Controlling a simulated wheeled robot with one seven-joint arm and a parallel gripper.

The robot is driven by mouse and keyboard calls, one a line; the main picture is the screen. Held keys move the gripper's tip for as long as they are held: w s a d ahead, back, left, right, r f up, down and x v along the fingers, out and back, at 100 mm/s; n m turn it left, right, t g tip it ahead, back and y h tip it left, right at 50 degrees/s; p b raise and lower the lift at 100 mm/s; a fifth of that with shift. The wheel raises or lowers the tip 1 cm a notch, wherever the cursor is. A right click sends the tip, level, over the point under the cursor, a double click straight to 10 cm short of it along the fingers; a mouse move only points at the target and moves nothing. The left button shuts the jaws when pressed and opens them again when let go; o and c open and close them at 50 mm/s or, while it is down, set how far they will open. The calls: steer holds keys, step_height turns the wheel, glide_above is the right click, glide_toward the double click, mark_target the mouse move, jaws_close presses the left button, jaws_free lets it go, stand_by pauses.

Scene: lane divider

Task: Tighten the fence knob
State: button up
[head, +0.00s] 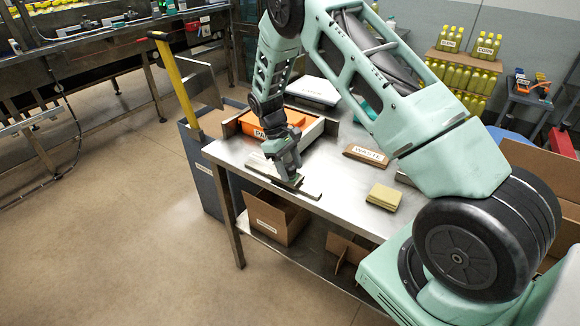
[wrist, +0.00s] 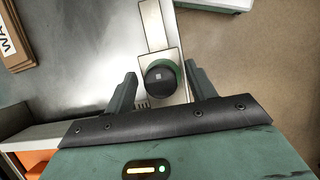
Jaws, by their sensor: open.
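My gripper (wrist: 160,73) is open, with one finger on each side of the knob. A narrow gap shows between the knob and each finger; I cannot tell how far down the fingers reach. In the head view my gripper (head: 288,174) points down at the fence strip (head: 311,192) near the table's front left corner. The knob is hidden there by my gripper.
A yellow-handled post (head: 178,83) stands at the left edge. Cardboard boxes (head: 272,219) sit below.

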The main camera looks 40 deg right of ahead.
steer(key=b+v, duration=0.3)
steer(key=v, duration=1.4)
steer(key=shift+r, duration=0.2)
